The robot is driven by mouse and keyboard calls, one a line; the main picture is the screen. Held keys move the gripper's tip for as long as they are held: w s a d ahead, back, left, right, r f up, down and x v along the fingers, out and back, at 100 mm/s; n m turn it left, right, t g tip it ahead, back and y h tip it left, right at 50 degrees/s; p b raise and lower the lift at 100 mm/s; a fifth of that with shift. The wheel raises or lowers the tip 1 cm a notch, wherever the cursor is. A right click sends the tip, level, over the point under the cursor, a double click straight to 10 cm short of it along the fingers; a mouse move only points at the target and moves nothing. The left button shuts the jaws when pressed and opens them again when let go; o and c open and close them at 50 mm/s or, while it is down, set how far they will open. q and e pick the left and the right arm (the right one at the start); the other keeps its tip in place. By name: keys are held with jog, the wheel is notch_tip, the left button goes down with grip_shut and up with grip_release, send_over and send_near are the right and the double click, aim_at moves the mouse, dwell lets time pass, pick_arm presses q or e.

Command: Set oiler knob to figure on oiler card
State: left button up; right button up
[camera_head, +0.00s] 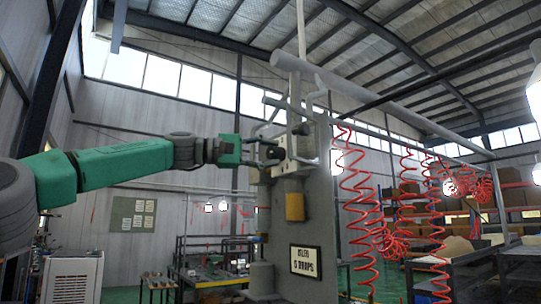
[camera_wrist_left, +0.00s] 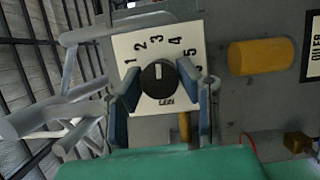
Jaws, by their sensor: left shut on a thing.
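The knob's white mark points up, roughly toward 3. My left gripper (camera_wrist_left: 158,75) has its two blue-grey fingers on either side of the knob, shut on it. My right gripper is not in view.
A yellow block (camera_head: 294,207) sits on the post (camera_head: 322,190) above the card; it also shows in the wrist view (camera_wrist_left: 262,57). Grey pipes (camera_head: 300,75) cross above the gripper. Red coiled hoses (camera_head: 360,210) hang to the right. Workbenches stand behind.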

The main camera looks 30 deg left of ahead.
pick_arm(q)
jog(key=m+y, duration=0.1)
jog(key=m, duration=0.1)
jog(key=m+g+y, duration=0.1)
jog(key=m, duration=0.2)
jog(key=shift+f, duration=0.1)
jog(key=m+y, duration=0.1)
jog(key=m, duration=0.2)
jog(key=shift+f+y, duration=0.1)
jog(key=shift+y, duration=0.3)
jog(key=shift+w+d+f+m, duration=0.1)
jog(key=shift+f+m, duration=0.1)
jog(key=shift+m, duration=0.1)
jog(key=o, duration=1.1)
jog(key=shift+o, duration=0.2)
jog(key=shift+w, duration=0.15)
jog(key=shift+r, duration=0.1)
jog(key=v, duration=1.2)
jog(key=shift+w+a, duration=0.2)
jog(key=shift+a, duration=0.05)
